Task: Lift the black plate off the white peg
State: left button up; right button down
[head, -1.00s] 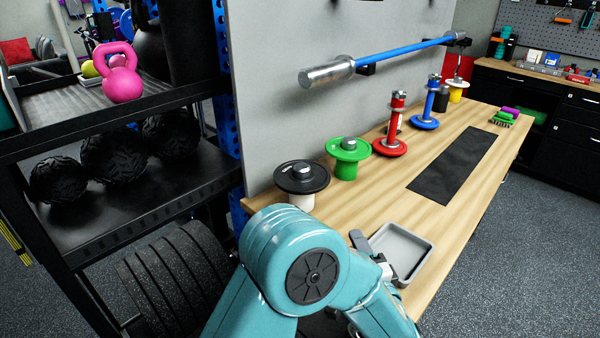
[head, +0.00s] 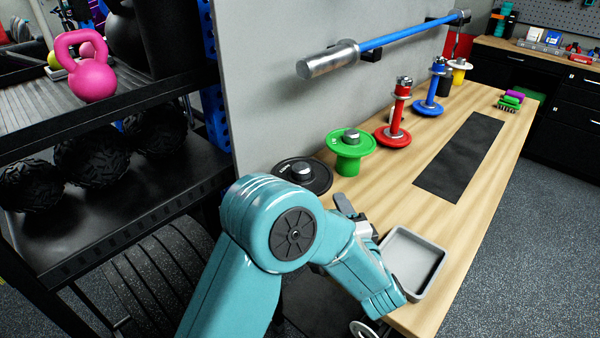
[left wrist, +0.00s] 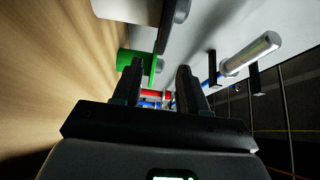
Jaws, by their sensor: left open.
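The black plate (head: 318,175) lies flat at the near left end of the bench, with a grey knob (head: 301,171) at its centre. My left arm hides its front edge and the white peg in the head view. In the left wrist view the white peg (left wrist: 115,9) and the plate's thin dark edge (left wrist: 163,30) show at the top. My left gripper (head: 350,211) is open, between the plate and the grey tray. In the left wrist view its two fingers (left wrist: 160,85) are apart with nothing gripped between them. My right gripper is not in view.
The green plate (head: 348,142) on its peg stands just beyond the black plate. Red (head: 394,133) and blue (head: 430,105) plates stand farther along. The grey tray (head: 437,268) sits at the bench's front edge. A bar (head: 330,62) hangs on the wall panel above.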

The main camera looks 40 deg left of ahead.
aim_at(325, 176)
pick_arm(q)
jog(key=p+x, duration=0.1)
jog(key=x, duration=1)
jog(key=shift+a, duration=0.25)
jog(key=shift+d, duration=0.15)
grip_shut()
dwell(0.7)
jog(key=shift+w+r, duration=0.15)
